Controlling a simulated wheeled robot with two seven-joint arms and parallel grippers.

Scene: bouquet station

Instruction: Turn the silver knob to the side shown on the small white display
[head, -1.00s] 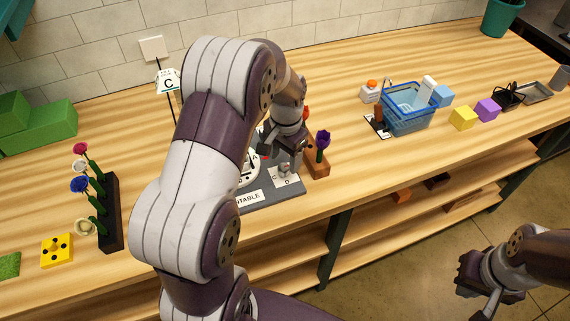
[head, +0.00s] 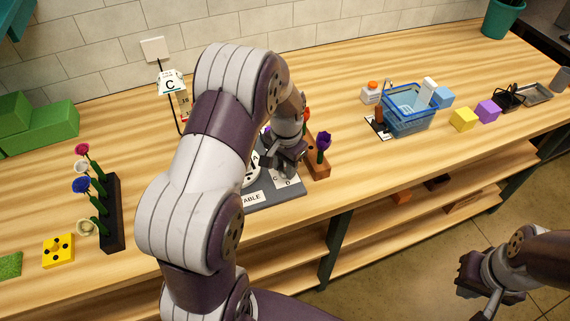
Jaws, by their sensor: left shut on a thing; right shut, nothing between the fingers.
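The small white display (head: 170,83) stands at the back left and shows the letter C. A grey turntable base (head: 283,197) lies on the table, with a white dial (head: 249,177) partly hidden behind my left arm. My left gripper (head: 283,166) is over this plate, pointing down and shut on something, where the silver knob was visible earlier. The knob is now hidden by the gripper. My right gripper (head: 476,284) is shut and empty, off the table's front edge at the lower right.
A wooden block with a purple flower (head: 322,142) stands just right of the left gripper. A dark rack of flowers (head: 112,215) and a yellow block (head: 58,250) are at left. A blue basket (head: 408,112) and colored cubes, one yellow (head: 464,119), are at right.

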